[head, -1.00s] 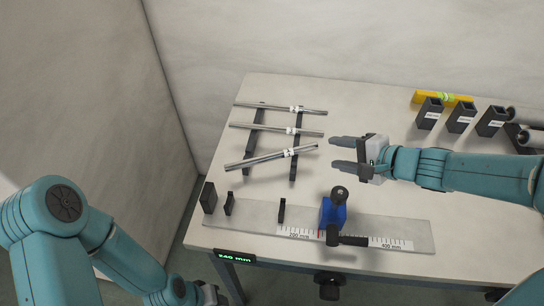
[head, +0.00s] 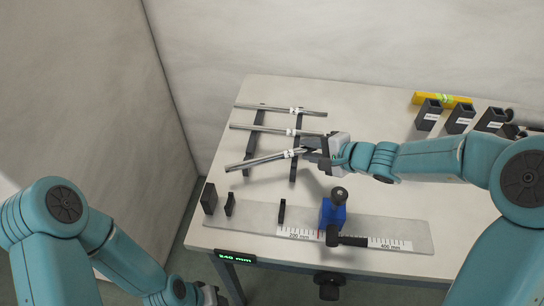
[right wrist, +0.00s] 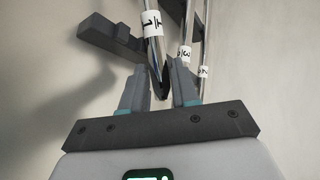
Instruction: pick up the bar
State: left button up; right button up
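Three metal bars with white labels lie across a dark two-rail rack. The nearest bar (head: 255,161) lies at a slant; in the right wrist view its label appears to read 1. The middle bar (head: 262,128) and the far bar (head: 265,108) lie behind it. My right gripper (head: 308,149) is at the right end of the nearest bar. In the right wrist view the fingers of this gripper (right wrist: 160,85) are apart, with the end of the nearest bar (right wrist: 154,45) between them. My left gripper (head: 212,296) is low at the bottom edge, mostly cut off.
A grey plate with a scale (head: 262,220) runs along the table's front, carrying a blue clamp (head: 333,213) and small dark blocks. Several labelled dark holders (head: 460,118) and a yellow level (head: 425,98) stand at the back right.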

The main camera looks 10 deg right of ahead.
grip_shut()
jog(key=shift+r, duration=0.15)
